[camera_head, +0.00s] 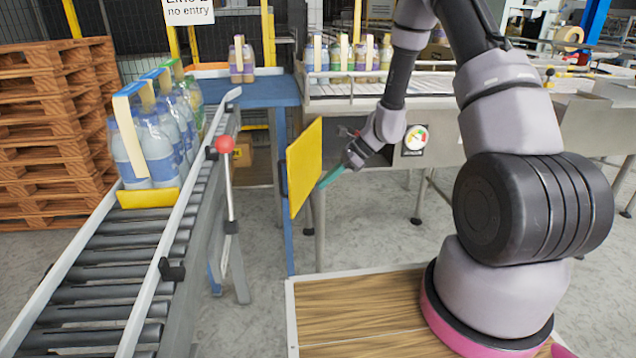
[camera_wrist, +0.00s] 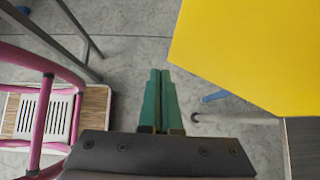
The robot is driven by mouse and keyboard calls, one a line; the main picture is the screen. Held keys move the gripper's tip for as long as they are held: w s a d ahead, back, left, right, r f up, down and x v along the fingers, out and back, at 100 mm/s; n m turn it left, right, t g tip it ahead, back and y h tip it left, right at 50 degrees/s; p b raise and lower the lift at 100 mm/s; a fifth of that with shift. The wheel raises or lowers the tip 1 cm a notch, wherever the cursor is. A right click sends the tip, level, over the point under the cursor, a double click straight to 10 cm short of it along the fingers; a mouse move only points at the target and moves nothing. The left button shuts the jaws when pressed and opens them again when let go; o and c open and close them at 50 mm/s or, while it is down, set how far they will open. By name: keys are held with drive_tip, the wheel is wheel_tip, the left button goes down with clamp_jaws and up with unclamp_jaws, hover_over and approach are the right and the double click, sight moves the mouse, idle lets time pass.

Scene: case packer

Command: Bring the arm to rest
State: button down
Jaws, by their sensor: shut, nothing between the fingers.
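My gripper (camera_head: 333,177) has teal fingers and is held out in front of my body, beside a yellow panel. In the wrist view my gripper (camera_wrist: 160,82) points down at the floor, with its two fingers together and nothing between them. The yellow panel (camera_head: 304,166) stands upright just left of the fingertips in the head view. In the wrist view the panel (camera_wrist: 250,50) fills the upper right, apart from the fingers.
A roller conveyor (camera_head: 110,270) with bottle packs (camera_head: 150,150) runs along the left. A lever with a red knob (camera_head: 224,144) stands at its side. A steel table (camera_head: 440,130) with bottles is behind my arm. Wooden pallets (camera_head: 40,130) are stacked far left.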

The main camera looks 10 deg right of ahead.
drive_tip(key=s+d+r+n+t+h, duration=0.1)
drive_tip(key=s+d+r+n, duration=0.2)
drive_tip(key=r, duration=0.5)
drive_tip(key=s+d+r+n+h, duration=0.15)
drive_tip(key=s+r, duration=0.25)
drive_tip(key=r, duration=0.5)
drive_tip(key=s+d+r+n+t+h, duration=0.1)
drive_tip(key=s+d+r+n, duration=0.25)
drive_tip(key=r, duration=0.45)
drive_tip(key=s+d+r+n+t+h, duration=0.1)
drive_tip(key=s+d+r+n+t, duration=0.1)
drive_tip(key=s+r, duration=0.4)
drive_tip(key=s+d+r+n+t+h, duration=0.1)
drive_tip(key=s+r+n+t+h, duration=0.1)
drive_tip(key=s+r+n, duration=0.2)
drive_tip(key=s+r, duration=0.1)
drive_tip(key=s, duration=0.2)
drive_tip(key=shift+d+r+n+t, duration=0.3)
drive_tip(key=shift+d+r+t, duration=0.1)
drive_tip(key=shift+h, duration=0.25)
